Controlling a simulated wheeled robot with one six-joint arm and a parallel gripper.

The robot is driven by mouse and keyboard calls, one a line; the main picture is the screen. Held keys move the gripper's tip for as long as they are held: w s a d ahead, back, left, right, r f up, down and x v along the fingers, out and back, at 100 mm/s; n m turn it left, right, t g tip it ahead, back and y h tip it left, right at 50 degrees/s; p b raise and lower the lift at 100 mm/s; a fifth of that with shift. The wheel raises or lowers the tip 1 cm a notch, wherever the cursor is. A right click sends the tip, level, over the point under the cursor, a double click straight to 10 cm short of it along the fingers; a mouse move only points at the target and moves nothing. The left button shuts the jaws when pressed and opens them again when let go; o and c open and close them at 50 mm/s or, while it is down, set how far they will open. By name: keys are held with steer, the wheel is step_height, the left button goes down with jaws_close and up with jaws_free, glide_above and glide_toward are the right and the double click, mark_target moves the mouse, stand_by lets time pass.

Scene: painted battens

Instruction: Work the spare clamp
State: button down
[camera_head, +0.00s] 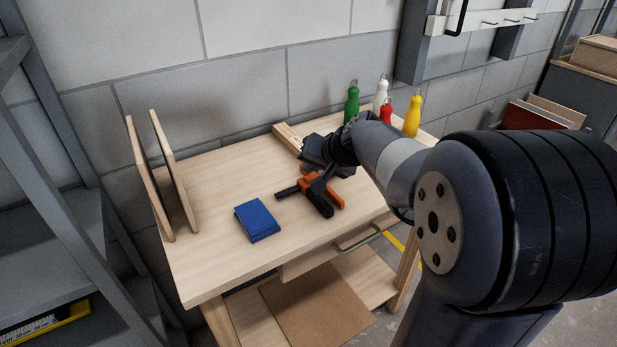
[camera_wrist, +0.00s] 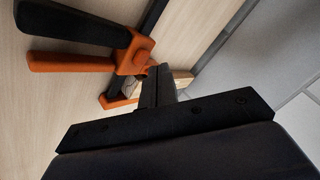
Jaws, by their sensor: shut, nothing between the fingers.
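An orange-and-black bar clamp (camera_head: 318,194) lies on the workbench, near its front edge. In the wrist view its black handle and orange lever (camera_wrist: 75,62) are at the upper left, with the dark bar running up past the orange head. My gripper (camera_wrist: 157,80) is shut and empty, its fingertips right beside the clamp's orange parts. Whether they touch it I cannot tell. In the head view my dark wrist hides the fingertips and some of the clamp. Pale wooden battens (camera_head: 286,137) lie behind my wrist, partly hidden; a piece of wood (camera_wrist: 182,78) shows beyond the fingertips.
A blue block (camera_head: 257,220) lies left of the clamp on the workbench (camera_head: 215,265). Two upright boards (camera_head: 172,172) stand at the left end. The bench between boards and block is clear.

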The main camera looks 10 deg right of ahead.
steer(key=shift+f+b, duration=0.4)
steer(key=shift+f+b, duration=0.5)
stand_by(0.6)
steer(key=shift+r, duration=0.1)
steer(key=shift+r+p, duration=0.65)
steer(key=shift+r, duration=0.15)
step_height(320, 180, up, 5)
steer(key=p, duration=0.3)
steer(key=shift+p, duration=0.4)
steer(key=shift+s, duration=0.1)
stand_by(0.6)
